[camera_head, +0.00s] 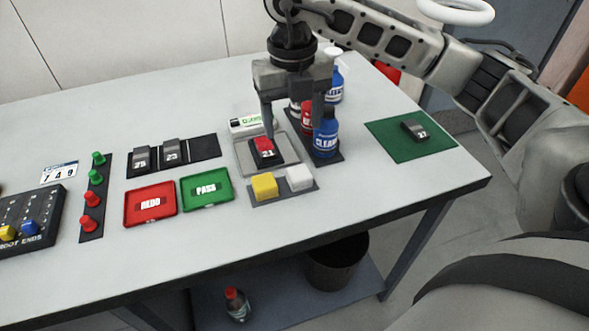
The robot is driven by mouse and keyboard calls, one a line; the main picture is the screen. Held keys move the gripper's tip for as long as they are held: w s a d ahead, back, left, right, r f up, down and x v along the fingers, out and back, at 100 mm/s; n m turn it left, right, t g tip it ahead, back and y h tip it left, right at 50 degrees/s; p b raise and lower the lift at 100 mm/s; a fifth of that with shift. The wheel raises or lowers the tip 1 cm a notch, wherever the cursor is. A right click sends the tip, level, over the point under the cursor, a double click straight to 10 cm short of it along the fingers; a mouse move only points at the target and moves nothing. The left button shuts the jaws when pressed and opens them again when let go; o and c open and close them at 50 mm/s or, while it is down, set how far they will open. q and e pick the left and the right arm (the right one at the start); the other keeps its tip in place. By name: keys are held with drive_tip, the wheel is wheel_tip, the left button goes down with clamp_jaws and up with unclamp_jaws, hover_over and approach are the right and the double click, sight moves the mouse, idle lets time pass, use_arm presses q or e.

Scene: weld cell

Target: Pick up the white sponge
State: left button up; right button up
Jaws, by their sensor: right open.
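The white sponge (299,177) is a small block on the right half of a dark grey mat (285,194) near the front of the table. A yellow sponge (264,186) sits beside it on the left. My right gripper (293,128) points down with its two fingers apart, behind and above the white sponge in the picture. My left gripper is out of the picture.
Blue and red bottles (326,134) stand on a dark mat close to my right gripper. A scale (286,150) holding block 21 (264,150) lies behind the sponges. Red (133,217) and green (221,199) trays lie left. A green mat (383,131) lies right. Table front is clear.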

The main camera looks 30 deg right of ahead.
hover_over(297, 169)
drive_tip(key=f, duration=0.6)
drive_tip(key=shift+w+a+f, duration=0.15)
drive_tip(key=shift+a+f, duration=0.1)
drive_tip(key=f, duration=0.1)
drive_tip(key=f+p, duration=0.1)
drive_tip(key=f, duration=0.2)
drive_tip(key=shift+d+p, duration=0.3)
drive_tip(key=shift+d, duration=0.05)
drive_tip(key=shift+f, duration=0.65)
drive_tip(key=c, duration=1)
